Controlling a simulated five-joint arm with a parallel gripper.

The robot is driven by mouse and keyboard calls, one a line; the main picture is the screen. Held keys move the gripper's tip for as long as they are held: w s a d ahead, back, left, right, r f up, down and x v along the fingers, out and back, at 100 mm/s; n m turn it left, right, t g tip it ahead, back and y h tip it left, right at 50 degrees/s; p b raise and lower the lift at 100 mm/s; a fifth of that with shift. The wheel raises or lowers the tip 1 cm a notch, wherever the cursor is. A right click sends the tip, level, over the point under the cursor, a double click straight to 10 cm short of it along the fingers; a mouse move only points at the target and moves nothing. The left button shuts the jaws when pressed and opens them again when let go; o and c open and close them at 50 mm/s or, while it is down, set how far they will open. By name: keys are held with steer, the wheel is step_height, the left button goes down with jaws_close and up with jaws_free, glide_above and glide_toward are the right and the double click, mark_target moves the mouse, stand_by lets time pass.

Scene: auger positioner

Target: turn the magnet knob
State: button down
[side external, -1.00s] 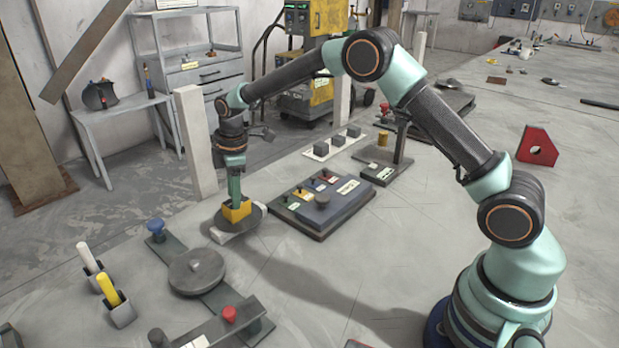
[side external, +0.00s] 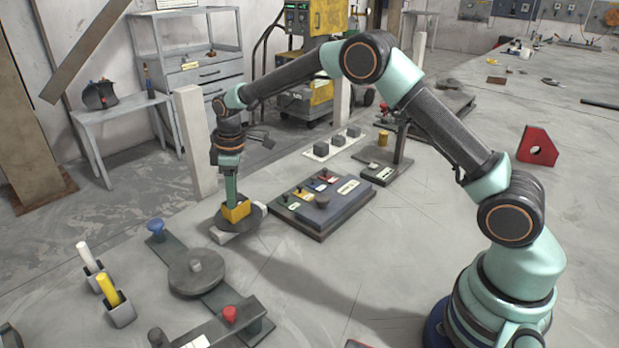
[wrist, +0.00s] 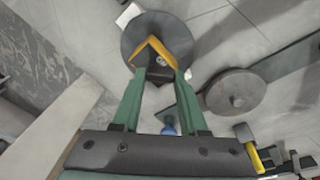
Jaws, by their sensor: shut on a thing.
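A yellow angled magnet piece (side external: 236,211) sits on a dark round plate (side external: 251,226). In the wrist view the yellow piece (wrist: 146,51) has a V shape, with a small bolt head in its corner, on the plate (wrist: 140,30). My gripper (side external: 233,202) points straight down at it from above. In the wrist view its green fingers (wrist: 160,79) are shut on a small dark part at the yellow piece, which I take as the magnet knob (wrist: 160,74). The fingers hide most of the knob's sides.
A panel with small levers (side external: 322,203) stands right of the plate. A dark strip with a round disc (side external: 196,271) and a blue knob (side external: 155,226) lies in front, left. Yellow and white sticks in grey holders stand further left.

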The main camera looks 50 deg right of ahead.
steer(key=shift+f+m, duration=0.15)
steer(key=shift+m, duration=0.85)
steer(key=shift+w+a+m, duration=0.1)
steer(key=shift+m, duration=1.4)
steer(key=shift+m, duration=0.5)
steer(key=shift+c, duration=1.8)
jaws_free()
steer(key=shift+w, duration=0.1)
